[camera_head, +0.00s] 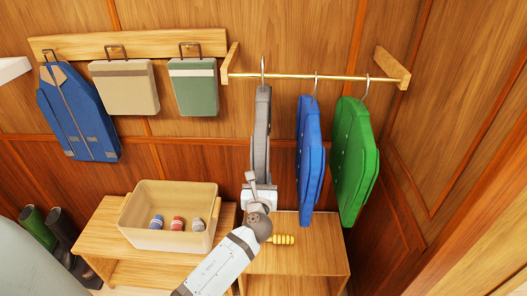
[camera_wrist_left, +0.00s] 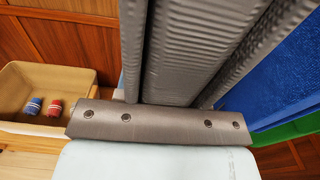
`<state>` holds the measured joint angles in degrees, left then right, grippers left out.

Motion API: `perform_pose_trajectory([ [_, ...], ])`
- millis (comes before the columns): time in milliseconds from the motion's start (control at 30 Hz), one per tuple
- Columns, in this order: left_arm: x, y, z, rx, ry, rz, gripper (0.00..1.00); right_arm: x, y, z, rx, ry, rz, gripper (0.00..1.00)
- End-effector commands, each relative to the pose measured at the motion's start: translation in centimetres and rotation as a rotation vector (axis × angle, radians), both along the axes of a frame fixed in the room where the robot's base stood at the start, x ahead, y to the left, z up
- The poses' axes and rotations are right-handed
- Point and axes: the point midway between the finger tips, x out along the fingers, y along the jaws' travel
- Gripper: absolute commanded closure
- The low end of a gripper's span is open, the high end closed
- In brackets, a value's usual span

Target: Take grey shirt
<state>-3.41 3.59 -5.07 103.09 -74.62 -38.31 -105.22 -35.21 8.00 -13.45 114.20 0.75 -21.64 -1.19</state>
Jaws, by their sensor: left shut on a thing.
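The grey shirt (camera_head: 262,125) hangs edge-on from the brass rail by its hanger hook, at the left of the hanging clothes. My left gripper (camera_head: 257,188) is at its lower end in the head view and is shut on it. In the left wrist view, grey ribbed cloth of the shirt (camera_wrist_left: 195,50) fills the space between the fingers. My right gripper is not in view.
A blue shirt (camera_head: 309,150) and a green shirt (camera_head: 354,150) hang to the right on the same rail (camera_head: 300,76). A beige bin (camera_head: 170,195) with small rolled items stands on a wooden bench (camera_head: 100,230). A yellow-handled object (camera_head: 283,239) lies on the right-hand wooden surface.

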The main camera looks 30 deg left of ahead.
Motion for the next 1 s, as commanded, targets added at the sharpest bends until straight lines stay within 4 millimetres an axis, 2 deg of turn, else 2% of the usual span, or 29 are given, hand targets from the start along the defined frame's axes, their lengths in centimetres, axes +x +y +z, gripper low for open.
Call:
perform_pose_trajectory([
  [700,-3.7,-2.2,0.1,0.001,0.0,0.0,0.92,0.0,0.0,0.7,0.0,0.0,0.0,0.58],
  [1000,-4.1,-2.5,0.2,0.001,-0.002,0.0,0.92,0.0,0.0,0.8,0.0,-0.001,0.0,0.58],
])
